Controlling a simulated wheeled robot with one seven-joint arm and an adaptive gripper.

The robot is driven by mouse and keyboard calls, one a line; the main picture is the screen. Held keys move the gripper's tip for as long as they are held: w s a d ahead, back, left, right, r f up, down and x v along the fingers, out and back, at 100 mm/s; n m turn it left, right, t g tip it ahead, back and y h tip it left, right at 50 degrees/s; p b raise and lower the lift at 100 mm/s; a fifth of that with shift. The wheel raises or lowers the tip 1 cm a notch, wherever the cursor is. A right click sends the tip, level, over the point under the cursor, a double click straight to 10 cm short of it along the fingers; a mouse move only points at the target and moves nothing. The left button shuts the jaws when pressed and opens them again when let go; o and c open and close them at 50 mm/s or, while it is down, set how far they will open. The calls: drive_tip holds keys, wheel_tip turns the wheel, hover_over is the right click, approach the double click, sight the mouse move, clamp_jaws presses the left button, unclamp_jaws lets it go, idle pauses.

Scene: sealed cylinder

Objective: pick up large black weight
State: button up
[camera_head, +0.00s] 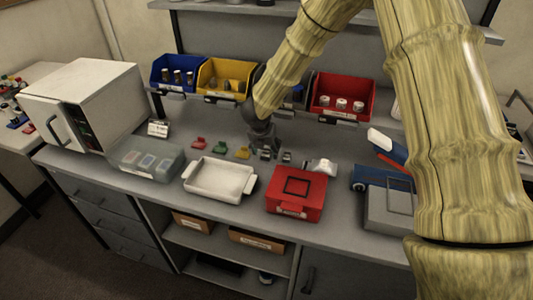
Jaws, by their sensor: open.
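My gripper (265,151) hangs down over the back middle of the workbench, fingers pointing down and apart. It is small and dark in this view. Small dark grey pieces (287,157) stand on the bench just right of the fingers. I cannot tell which one, if any, is the large black weight. The gripper hides the bench directly behind and beneath it, and nothing is clearly seen held between the fingers.
Blue (176,86), yellow (222,93) and red (341,107) bins hang behind. Small red (199,143), green (220,148) and yellow (243,152) pieces lie left of the gripper. A white tray (205,190) and red box (296,211) stand in front. A white cabinet (103,84) is left.

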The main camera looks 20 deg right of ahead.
drive_tip(key=shift+f, duration=0.2)
drive_tip(key=shift+c, duration=0.5)
drive_tip(key=c, duration=1.1)
drive_tip(key=shift+w+r, duration=0.1)
drive_tip(key=shift+c, duration=0.2)
